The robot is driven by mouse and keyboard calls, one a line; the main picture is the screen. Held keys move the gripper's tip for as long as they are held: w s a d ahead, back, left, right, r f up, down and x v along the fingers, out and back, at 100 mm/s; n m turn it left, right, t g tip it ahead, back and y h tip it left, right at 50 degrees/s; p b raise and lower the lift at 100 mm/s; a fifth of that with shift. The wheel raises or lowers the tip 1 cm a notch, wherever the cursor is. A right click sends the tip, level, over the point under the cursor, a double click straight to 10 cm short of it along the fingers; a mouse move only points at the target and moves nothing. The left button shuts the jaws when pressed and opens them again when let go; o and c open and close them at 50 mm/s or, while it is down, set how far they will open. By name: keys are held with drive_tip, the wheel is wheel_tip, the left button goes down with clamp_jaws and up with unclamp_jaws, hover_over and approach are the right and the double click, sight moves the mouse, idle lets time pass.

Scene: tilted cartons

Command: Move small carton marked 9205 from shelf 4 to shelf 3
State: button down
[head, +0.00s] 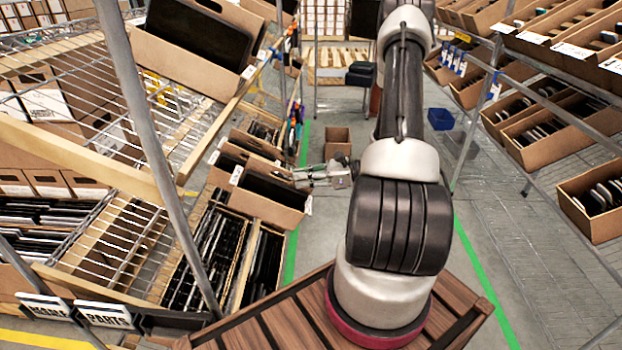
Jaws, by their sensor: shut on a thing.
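My gripper (300,178) reaches left from my arm to the left rack. It is shut on the near right edge of a brown carton (270,211) with a dark thing inside. The carton sits tilted at the aisle side of the rack, among other cartons, with small white labels on its edges. The number 9205 cannot be read on it or on any other carton, and shelf numbers do not show. The fingertips are small and partly merge with the carton edge.
A grey rack post (155,150) and wire shelf (125,235) stand at left. Cartons line the right rack (535,125). A small open brown box (337,142) and a blue bin (440,118) lie farther down the aisle. The grey floor between green lines is mostly clear.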

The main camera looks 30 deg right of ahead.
sight(241, 177)
drive_tip(key=r+x, duration=0.1)
drive_tip(key=x, duration=0.5)
drive_tip(key=r+x, duration=0.1)
drive_tip(key=x, duration=0.5)
drive_tip(key=r+x, duration=0.1)
drive_tip(key=x, duration=0.5)
drive_tip(key=shift+w+a+r, duration=0.2)
drive_tip(key=shift+a+r, duration=0.1)
drive_tip(key=shift+w+a+f, duration=0.1)
drive_tip(key=shift+f, duration=0.35)
drive_tip(key=shift+w+a+f, duration=0.1)
drive_tip(key=shift+f, duration=0.3)
drive_tip(key=shift+w+a+f, duration=0.15)
drive_tip(key=shift+a+f, duration=0.05)
drive_tip(key=shift+f, duration=0.3)
drive_tip(key=shift+w+a+f, duration=0.15)
drive_tip(key=shift+a+f, duration=0.05)
drive_tip(key=shift+f, duration=0.4)
drive_tip(key=c, duration=1.6)
unclamp_jaws()
drive_tip(key=shift+o, duration=0.2)
drive_tip(key=v, duration=1.2)
